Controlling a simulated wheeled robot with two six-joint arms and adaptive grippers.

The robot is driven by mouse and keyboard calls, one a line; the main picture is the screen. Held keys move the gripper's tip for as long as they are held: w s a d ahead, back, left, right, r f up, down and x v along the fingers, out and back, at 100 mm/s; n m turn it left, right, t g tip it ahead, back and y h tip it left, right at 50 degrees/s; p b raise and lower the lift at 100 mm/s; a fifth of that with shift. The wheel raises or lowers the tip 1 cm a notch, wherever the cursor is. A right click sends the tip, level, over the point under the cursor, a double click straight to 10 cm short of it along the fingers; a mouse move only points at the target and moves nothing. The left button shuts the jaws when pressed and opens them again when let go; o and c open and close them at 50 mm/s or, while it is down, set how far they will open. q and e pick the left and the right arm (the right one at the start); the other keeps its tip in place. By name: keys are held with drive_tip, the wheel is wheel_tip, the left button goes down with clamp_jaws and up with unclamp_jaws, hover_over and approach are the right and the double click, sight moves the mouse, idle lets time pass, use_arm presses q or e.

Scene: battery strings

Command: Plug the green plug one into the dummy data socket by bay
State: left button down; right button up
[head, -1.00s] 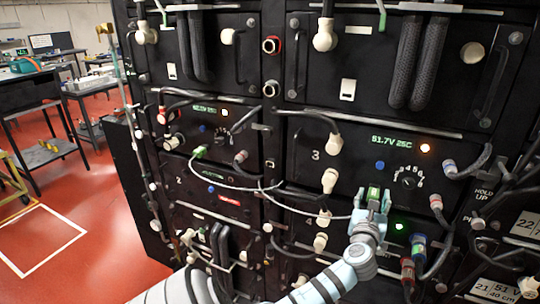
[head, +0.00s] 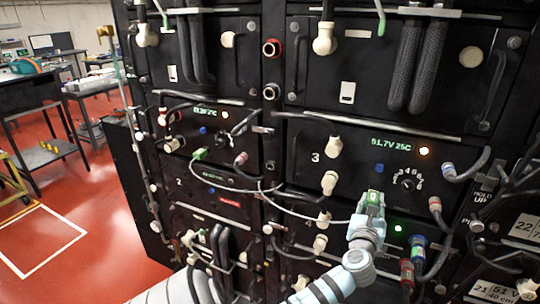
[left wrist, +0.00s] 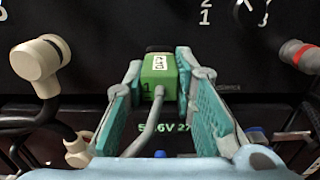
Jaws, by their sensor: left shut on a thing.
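My left gripper (head: 370,204) is shut on a green plug (head: 373,196) in front of the right-hand battery column. In the left wrist view its two teal fingers stand on either side of the green plug (left wrist: 159,76), which has a white label and the number 1. A grey cable runs back from it toward the camera. A dark part shows at the plug's far end; I cannot tell if it touches a socket. The dummy data socket cannot be made out. A second green plug (head: 199,154) sits at the left column. My right gripper is out of view.
A lit panel reading 51.7V 25C (head: 391,144) has a dial (head: 407,181) near the gripper. White elbow connectors (head: 329,181) and thick dark cables surround it. Blue (head: 418,243) and red (head: 406,270) connectors hang just below right. Red floor lies open at left.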

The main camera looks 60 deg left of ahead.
use_arm(q)
drive_tip(key=shift+p+v, duration=0.6)
drive_tip(key=shift+v, duration=0.4)
drive_tip(key=p+v, duration=0.2)
drive_tip(key=v, duration=0.3)
drive_tip(key=shift+r, duration=0.1)
drive_tip(key=shift+d, duration=0.1)
idle(0.6)
